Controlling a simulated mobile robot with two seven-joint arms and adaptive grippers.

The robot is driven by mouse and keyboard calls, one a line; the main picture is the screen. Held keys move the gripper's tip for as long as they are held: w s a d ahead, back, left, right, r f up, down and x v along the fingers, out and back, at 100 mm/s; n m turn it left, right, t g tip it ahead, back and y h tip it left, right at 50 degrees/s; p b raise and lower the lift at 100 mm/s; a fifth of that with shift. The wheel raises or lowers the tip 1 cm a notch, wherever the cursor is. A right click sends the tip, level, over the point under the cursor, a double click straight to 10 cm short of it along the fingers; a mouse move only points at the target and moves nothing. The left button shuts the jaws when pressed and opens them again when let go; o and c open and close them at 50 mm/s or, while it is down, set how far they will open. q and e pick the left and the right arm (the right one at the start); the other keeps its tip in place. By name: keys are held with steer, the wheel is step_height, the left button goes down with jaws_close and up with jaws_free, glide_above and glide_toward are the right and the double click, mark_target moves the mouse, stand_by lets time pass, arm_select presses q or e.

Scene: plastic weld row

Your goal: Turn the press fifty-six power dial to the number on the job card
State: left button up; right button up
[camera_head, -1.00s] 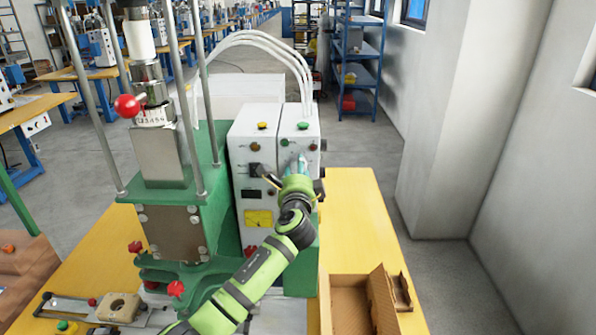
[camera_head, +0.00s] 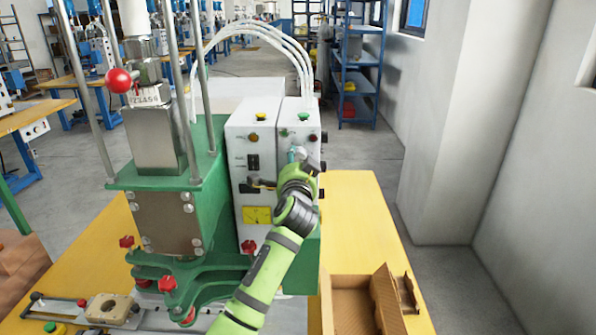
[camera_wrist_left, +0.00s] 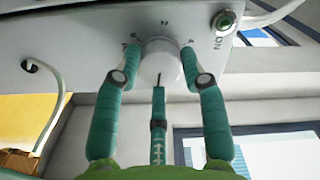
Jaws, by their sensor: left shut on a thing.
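The power dial is a pale round knob (camera_wrist_left: 160,62) on the grey control panel, centred in the left wrist view. Small figures are printed around it; a 2 above and a 4 at the right seem readable. My left gripper (camera_wrist_left: 159,72) has its teal fingers on both sides of the knob and is shut on it. In the head view my left gripper (camera_head: 299,165) is at the upper right front of the white control box (camera_head: 262,150) and hides most of the dial. I cannot make out a job card. My right gripper is not in view.
The green press (camera_head: 165,180) with a red ball handle (camera_head: 119,80) stands left of the box. An open cardboard box (camera_head: 350,300) lies on the yellow table (camera_head: 352,215). A green button (camera_wrist_left: 225,21) marked ON is near the dial.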

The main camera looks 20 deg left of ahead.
arm_select(q)
steer(key=shift+n+b, duration=0.95)
steer(key=shift+n, duration=0.65)
steer(key=shift+r, duration=0.1)
steer(key=o, duration=1.1)
steer(key=shift+o, duration=0.2)
steer(key=v, duration=1.2)
